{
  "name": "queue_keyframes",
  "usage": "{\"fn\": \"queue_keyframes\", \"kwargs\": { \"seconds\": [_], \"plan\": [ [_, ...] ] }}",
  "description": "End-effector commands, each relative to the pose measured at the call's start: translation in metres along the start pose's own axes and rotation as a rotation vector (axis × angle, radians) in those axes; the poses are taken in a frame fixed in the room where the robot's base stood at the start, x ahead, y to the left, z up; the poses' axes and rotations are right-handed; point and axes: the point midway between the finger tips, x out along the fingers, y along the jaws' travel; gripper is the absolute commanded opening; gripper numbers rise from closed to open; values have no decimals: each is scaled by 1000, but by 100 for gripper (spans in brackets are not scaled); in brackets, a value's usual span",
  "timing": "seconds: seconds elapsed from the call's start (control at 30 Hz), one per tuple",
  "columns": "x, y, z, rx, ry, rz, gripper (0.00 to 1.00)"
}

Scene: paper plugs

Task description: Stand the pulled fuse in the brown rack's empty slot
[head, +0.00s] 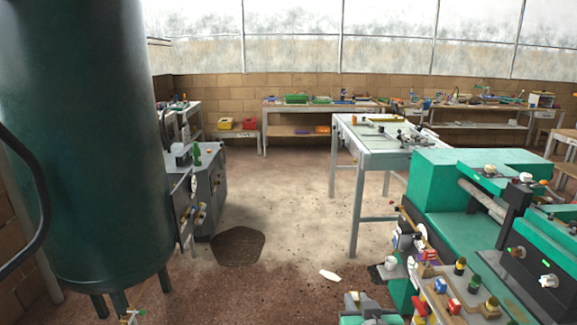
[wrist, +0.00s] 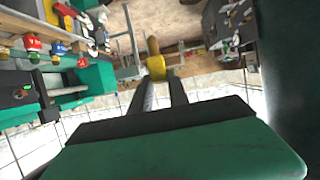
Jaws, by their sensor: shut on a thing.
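My gripper (wrist: 157,82) shows in the wrist view, its two dark fingers shut on a yellow fuse (wrist: 153,48). The fuse has a narrow rounded end and a wider collar at the fingertips. The gripper does not show clearly in the head view. A brown rack (head: 434,302) stands on the green machine at the lower right of the head view, with coloured fuses around it. At the upper left of the wrist view are red-topped (wrist: 32,44) and blue-topped (wrist: 57,48) pieces. The held fuse is apart from them. I cannot make out the empty slot.
A green machine (head: 440,228) fills the right of the head view. A large dark green tank (head: 85,150) stands at the left. A grey worktable (head: 372,158) stands beyond the machine. The floor (head: 290,235) between tank and machine is mostly open, with a dark patch (head: 238,247).

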Motion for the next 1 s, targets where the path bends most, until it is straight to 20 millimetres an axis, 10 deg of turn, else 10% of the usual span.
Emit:
{"fn": "queue_keyframes", "kwargs": {
  "seconds": [0.2, 0.77, 1.0],
  "plan": [
    [15, 0, -39, 0, -6, 1, 0],
    [48, 4, 4, 3, -3, 7, 0],
    [50, 79, 27, 65, -4, 159, 0]
  ]
}}
